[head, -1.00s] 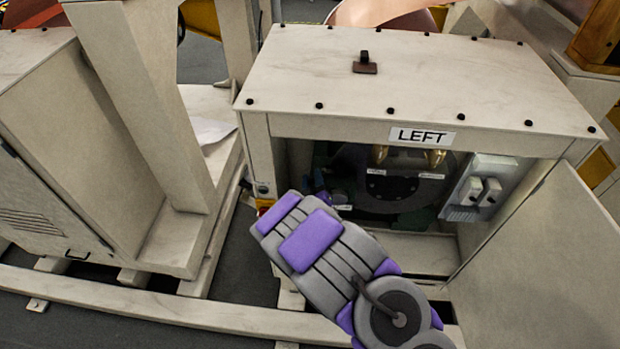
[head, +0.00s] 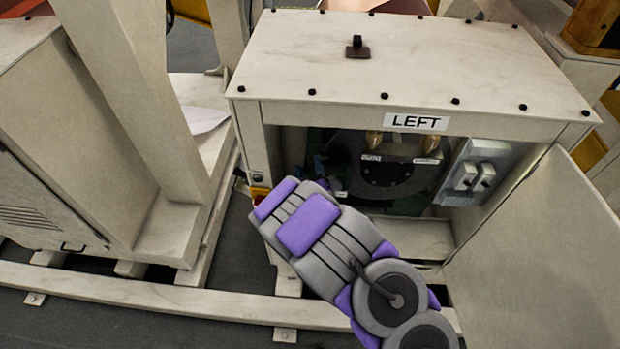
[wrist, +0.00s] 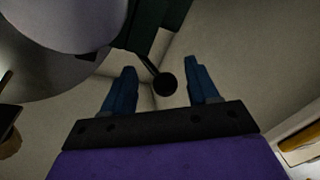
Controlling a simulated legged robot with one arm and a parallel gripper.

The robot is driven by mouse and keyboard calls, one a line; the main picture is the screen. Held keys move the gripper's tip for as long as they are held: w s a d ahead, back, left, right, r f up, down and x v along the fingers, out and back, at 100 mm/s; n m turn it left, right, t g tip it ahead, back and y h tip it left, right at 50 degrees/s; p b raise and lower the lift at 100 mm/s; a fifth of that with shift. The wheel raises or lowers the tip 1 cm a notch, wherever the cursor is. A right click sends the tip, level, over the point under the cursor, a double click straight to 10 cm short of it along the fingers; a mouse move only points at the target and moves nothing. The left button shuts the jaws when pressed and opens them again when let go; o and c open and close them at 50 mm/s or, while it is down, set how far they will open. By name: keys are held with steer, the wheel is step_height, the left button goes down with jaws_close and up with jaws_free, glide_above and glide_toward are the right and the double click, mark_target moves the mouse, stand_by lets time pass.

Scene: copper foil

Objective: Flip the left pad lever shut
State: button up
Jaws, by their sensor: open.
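In the wrist view a lever with a black ball knob (wrist: 166,85) on a thin dark rod reaches down from dark green machinery. I take it to be the left pad lever. My gripper (wrist: 160,64) is open, with one blue finger on each side of the knob. I see gaps on both sides of the knob; I cannot tell its depth relative to the fingertips. In the head view the open cabinet labelled LEFT (head: 416,122) holds a dark round disc (head: 392,178). My arm reaches into the cabinet's lower left and hides most of the gripper area; the lever is not clear there.
The cabinet door (head: 545,250) stands open at the right. A grey box with white switches (head: 475,176) is on the inner right wall. The cabinet's left post (head: 253,150) is close to my arm. Pale base rails (head: 150,300) run along the floor.

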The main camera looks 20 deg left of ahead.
steer(key=p+v, duration=0.8)
steer(key=v, duration=0.9)
steer(key=shift+f, duration=0.1)
stand_by(0.4)
steer(key=w+d+m+g+h+b, duration=0.3)
steer(key=w+d+m+g+h, duration=0.35)
steer(key=d+m+h, duration=0.35)
steer(key=s+d+r+m+g+y+b, duration=0.1)
steer(key=s+d+r+g, duration=0.3)
steer(key=s, duration=0.6)
steer(key=s+d+r+g+y+b, duration=0.2)
steer(key=s+d+r+g, duration=0.3)
steer(key=s+d+r, duration=0.3)
steer(key=s+r+b, duration=0.1)
steer(key=s+r, duration=0.2)
steer(key=shift+s+r+m+b, duration=0.2)
steer(key=shift+r+m+b, duration=0.15)
steer(key=shift+m, duration=0.05)
steer(key=s+d+r, duration=0.1)
steer(key=s, duration=0.2)
steer(key=s+d+r+g, duration=0.1)
steer(key=s+d, duration=0.1)
steer(key=s, duration=0.2)
steer(key=s+d+r+g+b, duration=0.1)
steer(key=s+d+r, duration=0.1)
steer(key=s, duration=0.2)
steer(key=shift+g+h, duration=0.25)
steer(key=shift+h, duration=0.15)
